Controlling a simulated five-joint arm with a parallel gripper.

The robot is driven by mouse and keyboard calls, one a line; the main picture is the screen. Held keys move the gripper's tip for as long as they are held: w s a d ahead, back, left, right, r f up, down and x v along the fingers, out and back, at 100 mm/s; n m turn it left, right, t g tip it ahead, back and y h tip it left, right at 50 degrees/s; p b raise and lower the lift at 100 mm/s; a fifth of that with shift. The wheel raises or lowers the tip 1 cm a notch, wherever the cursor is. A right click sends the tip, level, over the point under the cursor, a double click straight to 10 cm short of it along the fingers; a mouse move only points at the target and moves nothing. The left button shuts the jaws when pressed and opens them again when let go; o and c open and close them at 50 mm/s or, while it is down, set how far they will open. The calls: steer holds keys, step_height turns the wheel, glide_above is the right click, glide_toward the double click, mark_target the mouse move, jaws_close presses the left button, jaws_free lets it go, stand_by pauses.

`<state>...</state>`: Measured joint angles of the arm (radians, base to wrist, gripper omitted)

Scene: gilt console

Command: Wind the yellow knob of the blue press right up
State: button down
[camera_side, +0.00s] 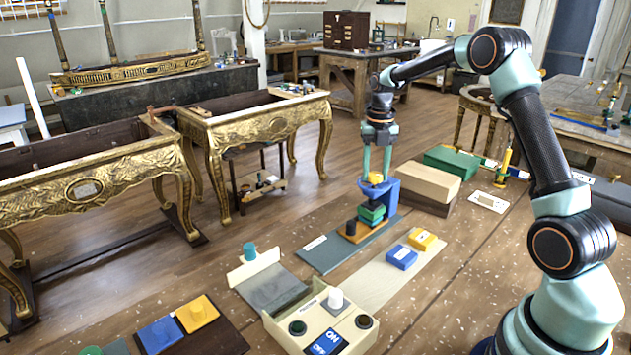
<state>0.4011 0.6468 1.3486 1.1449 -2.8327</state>
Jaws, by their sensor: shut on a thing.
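The blue press (391,192) stands upright on the work surface, near the middle of the view. Its yellow knob (375,178) is at the top. My gripper (376,174) points straight down from above and its two pale teal fingers are shut on the yellow knob, one on each side. Green blocks (371,213) sit stacked below the knob, in the press. I cannot tell whether the press touches the top block. The fingers partly hide the knob.
A wooden plate with a dark peg (351,227) is in front of the press. A tan box (427,181) and a green box (452,162) lie behind right. Blue (401,257) and yellow (422,239) blocks and a cream switch box (280,328) are nearer.

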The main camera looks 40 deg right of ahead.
mark_target(375, 174)
steer(key=shift+f+n, duration=0.2)
steer(key=shift+n, duration=0.2)
steer(key=shift+c, duration=1.9)
jaws_free()
steer(key=shift+r, duration=0.2)
step_height(375, 174, up, 12)
